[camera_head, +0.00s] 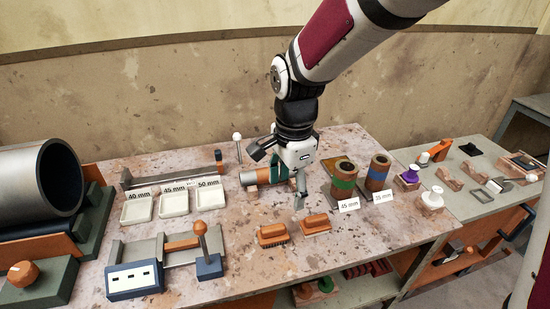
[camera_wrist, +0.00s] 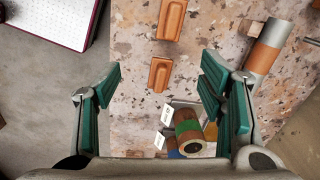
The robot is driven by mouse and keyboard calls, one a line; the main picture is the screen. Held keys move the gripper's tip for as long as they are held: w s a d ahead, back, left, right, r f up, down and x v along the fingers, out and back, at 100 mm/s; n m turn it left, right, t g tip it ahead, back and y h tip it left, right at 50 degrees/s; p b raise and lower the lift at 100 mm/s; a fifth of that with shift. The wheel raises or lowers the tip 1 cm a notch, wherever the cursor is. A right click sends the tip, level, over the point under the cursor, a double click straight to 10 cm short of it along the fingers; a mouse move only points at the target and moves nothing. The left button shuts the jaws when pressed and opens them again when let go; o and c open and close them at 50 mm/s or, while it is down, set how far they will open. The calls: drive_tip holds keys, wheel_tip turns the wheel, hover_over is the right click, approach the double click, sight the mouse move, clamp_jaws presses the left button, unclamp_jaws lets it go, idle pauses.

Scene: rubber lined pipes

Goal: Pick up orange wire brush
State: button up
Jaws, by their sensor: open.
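Two orange-brown brush-like blocks lie side by side near the front of the speckled table. The left one (camera_head: 273,235) shows dark bristles under its orange top; it is at the top of the wrist view (camera_wrist: 171,18). The right one (camera_head: 315,224) has a similar orange top; it lies between my fingers in the wrist view (camera_wrist: 159,73). I cannot tell for sure which is the wire brush. My gripper (camera_head: 300,196) is open and empty, pointing down above the table just behind the right block. Its green-padded fingers (camera_wrist: 160,84) are spread wide and touch neither block.
Upright banded pipes (camera_head: 343,180) with white labels stand right of my gripper. A pipe lies flat (camera_head: 262,176) behind it. White labelled trays (camera_head: 173,204) and a blue-ended fixture (camera_head: 134,281) are to the left. The table front around the blocks is clear.

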drive_tip(key=m, duration=0.2)
approach(273, 227)
drive_tip(key=shift+g, duration=0.3)
wheel_tip(273, 227, down, 6)
drive_tip(key=shift+a+f, duration=0.1)
drive_tip(key=shift+a, duration=0.1)
drive_tip(key=shift+w+d+f, duration=0.1)
drive_tip(key=shift+w+f, duration=0.05)
drive_tip(key=shift+f, duration=1.4)
drive_tip(key=shift+w+f, duration=0.1)
drive_tip(key=shift+f, duration=1.45)
drive_tip(key=c, duration=1.3)
